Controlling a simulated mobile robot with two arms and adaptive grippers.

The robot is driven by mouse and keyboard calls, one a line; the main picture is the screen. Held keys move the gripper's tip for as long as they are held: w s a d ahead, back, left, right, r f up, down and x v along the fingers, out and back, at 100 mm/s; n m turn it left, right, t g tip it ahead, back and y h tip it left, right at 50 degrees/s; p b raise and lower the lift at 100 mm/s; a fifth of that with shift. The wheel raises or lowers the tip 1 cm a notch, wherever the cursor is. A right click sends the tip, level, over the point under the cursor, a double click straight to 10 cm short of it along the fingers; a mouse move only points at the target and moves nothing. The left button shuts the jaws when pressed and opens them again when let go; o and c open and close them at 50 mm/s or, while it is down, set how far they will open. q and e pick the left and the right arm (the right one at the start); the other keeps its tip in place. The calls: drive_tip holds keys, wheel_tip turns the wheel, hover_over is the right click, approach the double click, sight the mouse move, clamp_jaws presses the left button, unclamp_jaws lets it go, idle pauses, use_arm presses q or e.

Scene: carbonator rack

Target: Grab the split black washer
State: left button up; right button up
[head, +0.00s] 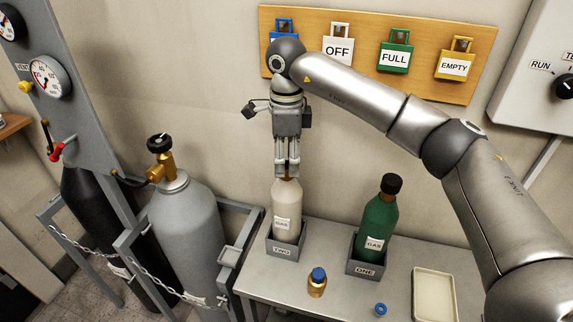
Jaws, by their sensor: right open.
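I cannot make out a split black washer in the head view. My right gripper (288,171) points straight down, directly above the neck of a cream bottle (287,209) labelled GAS. Its jaws are open. The fingertips overlap the bottle's brass-coloured top in the picture, and I cannot tell whether they touch it. The fingers hide part of that top. The cream bottle stands upright in a grey holder marked TWO (284,251). My left gripper is not in view.
A green bottle (376,222) with a black cap stands in the holder marked ONE (366,269). A small amber bottle (317,283), a blue ring-like piece (380,310) and a shallow tray (434,297) are on the bench. A grey cylinder (187,231) stands left. Padlocks hang on a wooden board (423,77).

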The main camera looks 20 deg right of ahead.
sight(286, 164)
drive_tip(key=shift+c, duration=0.4)
drive_tip(key=c, duration=0.7)
drive_tip(key=shift+c, duration=0.2)
drive_tip(key=shift+r, duration=0.1)
drive_tip(key=shift+r, duration=0.3)
wheel_tip(286, 164, up, 2)
drive_tip(key=shift+r+b, duration=0.15)
drive_tip(key=shift+b, duration=0.9)
drive_tip(key=s+a+r+b, duration=0.1)
drive_tip(key=s+a+r, duration=0.1)
drive_tip(key=s+r, duration=0.3)
drive_tip(key=s+a+r+b, duration=0.2)
drive_tip(key=s+r, duration=0.3)
drive_tip(key=s, duration=0.3)
drive_tip(key=shift+s+a+r, duration=0.15)
drive_tip(key=shift+a+r, duration=0.1)
drive_tip(key=shift+a, duration=0.05)
